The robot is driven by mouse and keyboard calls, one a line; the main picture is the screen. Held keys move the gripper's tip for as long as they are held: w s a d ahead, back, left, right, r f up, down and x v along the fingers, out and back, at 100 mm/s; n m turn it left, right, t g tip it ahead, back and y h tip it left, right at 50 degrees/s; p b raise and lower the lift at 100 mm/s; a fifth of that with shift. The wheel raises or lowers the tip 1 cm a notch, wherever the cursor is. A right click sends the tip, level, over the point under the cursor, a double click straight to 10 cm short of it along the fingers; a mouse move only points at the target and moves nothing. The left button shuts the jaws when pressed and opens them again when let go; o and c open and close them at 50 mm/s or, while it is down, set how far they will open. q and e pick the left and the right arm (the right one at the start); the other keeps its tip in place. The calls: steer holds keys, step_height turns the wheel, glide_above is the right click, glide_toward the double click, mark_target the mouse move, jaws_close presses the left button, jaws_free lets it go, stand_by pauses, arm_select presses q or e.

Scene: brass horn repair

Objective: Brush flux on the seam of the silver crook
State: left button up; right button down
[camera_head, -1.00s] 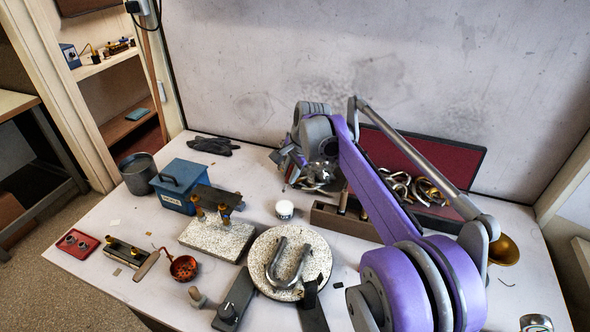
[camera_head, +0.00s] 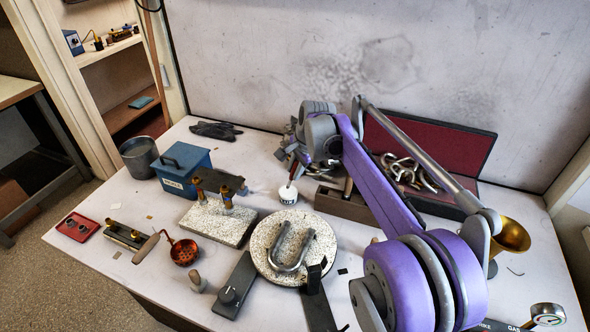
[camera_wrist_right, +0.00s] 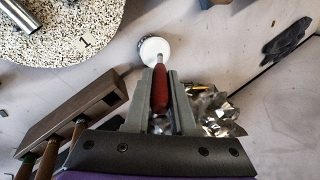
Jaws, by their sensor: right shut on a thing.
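The silver crook (camera_head: 291,262), a U-shaped tube, lies on the round speckled disc (camera_head: 262,262) in the head view. My right gripper (camera_wrist_right: 160,78) is shut on a red-handled brush (camera_wrist_right: 159,92); the brush also shows in the head view (camera_head: 292,175). The brush points down at the small white jar (camera_head: 288,196), and its tip end meets the jar's top in both views. Whether the tip is inside the jar I cannot tell. In the wrist view the jar (camera_wrist_right: 153,49) lies just past the fingertips. The crook's seam is not clear. My left gripper is not in view.
A wooden rack (camera_head: 341,205) with upright handles stands right of the jar. A speckled block (camera_head: 213,226) with brass-knobbed parts and a blue box (camera_head: 181,164) stand to the left. Crumpled silvery pieces (camera_wrist_right: 215,112) lie beside the gripper. A brass bell (camera_head: 512,236) is at far right.

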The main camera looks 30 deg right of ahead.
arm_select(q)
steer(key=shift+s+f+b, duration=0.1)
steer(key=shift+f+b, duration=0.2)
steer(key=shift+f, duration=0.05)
arm_select(e)
steer(key=shift+f, duration=0.55)
stand_by(0.3)
stand_by(1.0)
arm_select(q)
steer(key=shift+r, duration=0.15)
arm_select(e)
steer(key=shift+r+p, duration=2.35)
steer(key=shift+r, duration=1.15)
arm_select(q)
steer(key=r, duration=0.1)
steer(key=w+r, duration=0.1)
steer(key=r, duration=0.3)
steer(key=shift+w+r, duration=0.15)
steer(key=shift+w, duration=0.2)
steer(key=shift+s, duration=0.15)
arm_select(e)
steer(key=shift+s+f, duration=0.1)
